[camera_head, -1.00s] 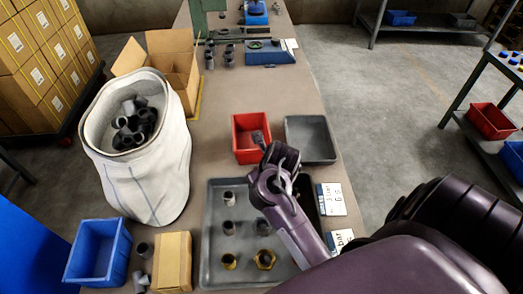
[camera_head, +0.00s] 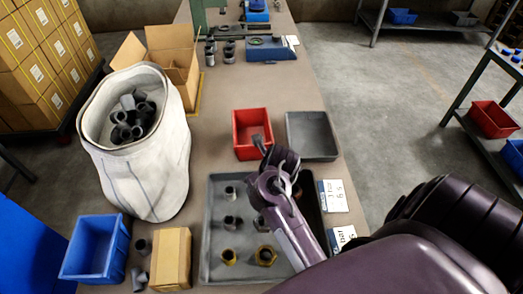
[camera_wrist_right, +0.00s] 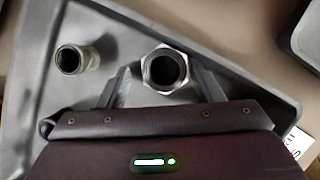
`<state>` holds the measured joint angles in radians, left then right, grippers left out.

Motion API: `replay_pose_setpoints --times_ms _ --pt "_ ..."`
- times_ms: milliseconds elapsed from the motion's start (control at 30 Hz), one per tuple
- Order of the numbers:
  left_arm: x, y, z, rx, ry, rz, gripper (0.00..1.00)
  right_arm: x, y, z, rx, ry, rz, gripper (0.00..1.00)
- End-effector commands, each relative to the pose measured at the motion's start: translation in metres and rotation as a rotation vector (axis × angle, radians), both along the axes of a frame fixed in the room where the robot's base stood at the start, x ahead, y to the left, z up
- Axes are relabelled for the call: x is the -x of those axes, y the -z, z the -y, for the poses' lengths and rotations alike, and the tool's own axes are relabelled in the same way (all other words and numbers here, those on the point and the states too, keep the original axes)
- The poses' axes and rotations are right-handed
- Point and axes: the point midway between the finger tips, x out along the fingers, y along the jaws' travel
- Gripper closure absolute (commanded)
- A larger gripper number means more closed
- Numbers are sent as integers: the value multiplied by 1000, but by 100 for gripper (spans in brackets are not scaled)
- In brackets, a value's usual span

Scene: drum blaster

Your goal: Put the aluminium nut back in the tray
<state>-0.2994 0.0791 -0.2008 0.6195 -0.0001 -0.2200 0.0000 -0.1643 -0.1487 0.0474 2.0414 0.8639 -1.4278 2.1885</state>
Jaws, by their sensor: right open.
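A silver-grey hex nut (camera_wrist_right: 147,72) shows in the right wrist view, upright with its round hole facing the camera. It appears over the grey tray (camera_wrist_right: 225,55), but I cannot tell whether it touches the floor. My right gripper (camera_wrist_right: 164,74) is open, one finger on each side of the nut with gaps visible. In the head view my right gripper (camera_head: 258,146) is above the far part of the large grey tray (camera_head: 208,235) and hides this nut. My left gripper is not in view.
A red bin (camera_head: 239,150) and an empty grey tray (camera_head: 312,136) stand behind. A white sack (camera_head: 150,180) and blue bin (camera_head: 95,250) are left.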

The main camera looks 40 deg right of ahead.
Motion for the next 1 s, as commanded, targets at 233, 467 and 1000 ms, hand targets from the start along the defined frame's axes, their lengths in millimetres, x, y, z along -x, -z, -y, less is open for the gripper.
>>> replay_pose_setpoints --times_ms 233,467,1000 --pt "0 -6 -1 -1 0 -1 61 1 -11 3 8 2 5 37" --pt "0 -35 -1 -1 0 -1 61 17 -56 2 8 -1 5 37" --pt "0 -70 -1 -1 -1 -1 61 45 -115 0 3 1 2 37"
